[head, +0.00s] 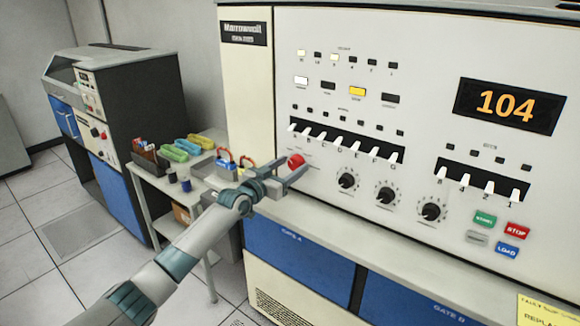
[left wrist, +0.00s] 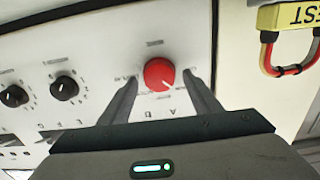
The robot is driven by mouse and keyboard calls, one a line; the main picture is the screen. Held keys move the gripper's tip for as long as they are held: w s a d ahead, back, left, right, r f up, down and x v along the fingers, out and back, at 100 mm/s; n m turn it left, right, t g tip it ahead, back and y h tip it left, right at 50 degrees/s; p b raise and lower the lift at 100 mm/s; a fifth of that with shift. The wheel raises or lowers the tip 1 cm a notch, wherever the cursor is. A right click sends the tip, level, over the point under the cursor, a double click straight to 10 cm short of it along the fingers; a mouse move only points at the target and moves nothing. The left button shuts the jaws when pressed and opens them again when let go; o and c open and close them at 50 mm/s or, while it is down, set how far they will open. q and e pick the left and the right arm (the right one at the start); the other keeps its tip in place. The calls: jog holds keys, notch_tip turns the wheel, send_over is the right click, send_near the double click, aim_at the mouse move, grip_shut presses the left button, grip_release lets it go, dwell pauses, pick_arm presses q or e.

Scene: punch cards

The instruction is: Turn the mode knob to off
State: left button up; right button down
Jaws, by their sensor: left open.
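The red mode knob (head: 296,160) is on the cream console front, left of the black knobs. It also shows in the left wrist view (left wrist: 158,73), with a pale mark toward its lower right there. Small labels ring it; A and B can be made out, the others are too small to read. My left gripper (head: 297,174) is open at the knob. In the left wrist view its fingers (left wrist: 162,88) stand on either side of the knob; I cannot tell whether they touch it. My right gripper is not in view.
Black knobs (head: 386,195) and rows of white switches (head: 345,142) are right of the red knob. A display (head: 508,105) reads 104. A small side table (head: 165,184) holds trays and padlocks. A red-shackled padlock with a yellow tag (left wrist: 290,45) is near the gripper's right.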

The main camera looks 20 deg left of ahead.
pick_arm(q)
jog(key=c, duration=1)
jog(key=shift+n, duration=0.3)
jog(key=n+b, duration=0.1)
jog(key=n, duration=0.4)
jog(key=shift+a+n, duration=0.1)
jog(key=shift+n, duration=1.6)
jog(key=o, duration=1)
jog(key=shift+w+f, duration=0.1)
